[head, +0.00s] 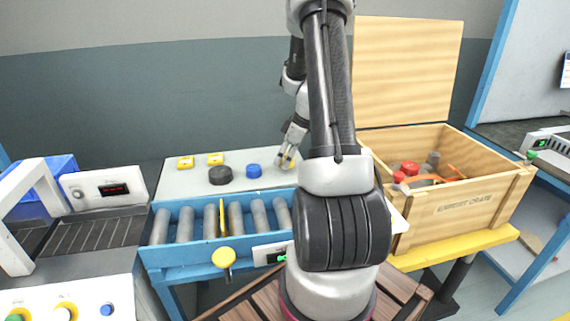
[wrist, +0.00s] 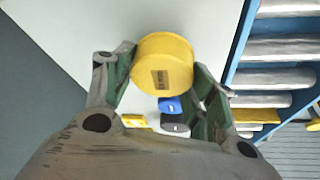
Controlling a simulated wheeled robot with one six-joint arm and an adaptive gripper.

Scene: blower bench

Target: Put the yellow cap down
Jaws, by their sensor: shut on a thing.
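My gripper (wrist: 165,75) is shut on the yellow cap (wrist: 163,62), a round cap with a dark rectangular mark on its face. The fingers hold it from both sides in the wrist view. In the head view my gripper (head: 287,160) is over the right end of the white bench top (head: 200,190), behind the roller conveyor, and mostly hides the cap. I cannot tell whether the cap touches the bench top. A blue cap (head: 253,171) and a black cap (head: 220,175) lie to the left of my gripper, apart from it.
Two small yellow blocks (head: 186,162) lie at the back left of the bench top. The blue roller conveyor (head: 190,255) runs along its front. An open wooden crate (head: 480,205) with red and grey parts stands on the right. Bare bench shows around the caps.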

